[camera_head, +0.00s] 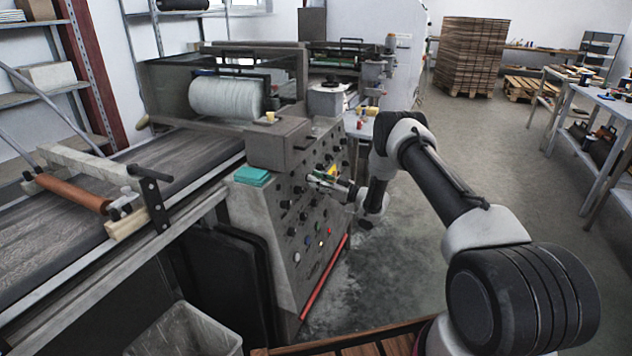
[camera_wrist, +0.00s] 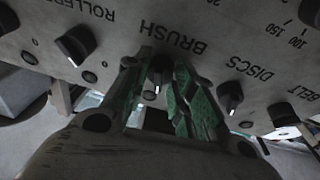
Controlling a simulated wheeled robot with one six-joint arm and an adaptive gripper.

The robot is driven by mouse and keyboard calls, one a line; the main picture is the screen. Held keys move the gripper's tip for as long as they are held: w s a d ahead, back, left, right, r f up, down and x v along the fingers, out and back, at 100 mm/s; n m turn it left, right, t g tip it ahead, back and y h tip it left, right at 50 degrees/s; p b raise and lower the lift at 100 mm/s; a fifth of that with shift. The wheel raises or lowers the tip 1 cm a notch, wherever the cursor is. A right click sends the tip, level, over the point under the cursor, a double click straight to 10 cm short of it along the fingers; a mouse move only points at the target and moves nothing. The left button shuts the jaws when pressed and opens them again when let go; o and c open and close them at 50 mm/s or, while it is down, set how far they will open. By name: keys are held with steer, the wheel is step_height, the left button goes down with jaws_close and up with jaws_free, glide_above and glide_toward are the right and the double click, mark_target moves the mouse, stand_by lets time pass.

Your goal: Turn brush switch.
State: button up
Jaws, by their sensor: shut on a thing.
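The brush switch (camera_wrist: 161,66) is a dark knob on a grey control panel, beside the BRUSH label, which appears upside down in the wrist view. My gripper (camera_wrist: 160,76) has its green-padded fingers on either side of this knob and is shut on it. The fingers partly cover the knob, so its exact angle is hard to read. In the head view my gripper (camera_head: 324,180) is at the panel's sloping face (camera_head: 283,237), and the knob itself is too small to make out.
In the wrist view, the rollers knob (camera_wrist: 74,46) is left of my fingers; the discs knob (camera_wrist: 230,97) and belt knob (camera_wrist: 283,114) are to the right. A teal block (camera_head: 251,176) lies on the machine. Open floor (camera_head: 500,190) lies right of my arm.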

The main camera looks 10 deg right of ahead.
steer(key=shift+w+d+n+g+y, duration=0.1)
steer(key=shift+n+g+y, duration=0.2)
steer(key=shift+n, duration=0.7)
steer(key=shift+n+g+y, duration=0.2)
steer(key=shift+n+g, duration=0.2)
steer(key=shift+n, duration=0.6)
steer(key=o, duration=1)
steer(key=shift+o, duration=0.2)
steer(key=v, duration=1.2)
steer(key=shift+f, duration=0.15)
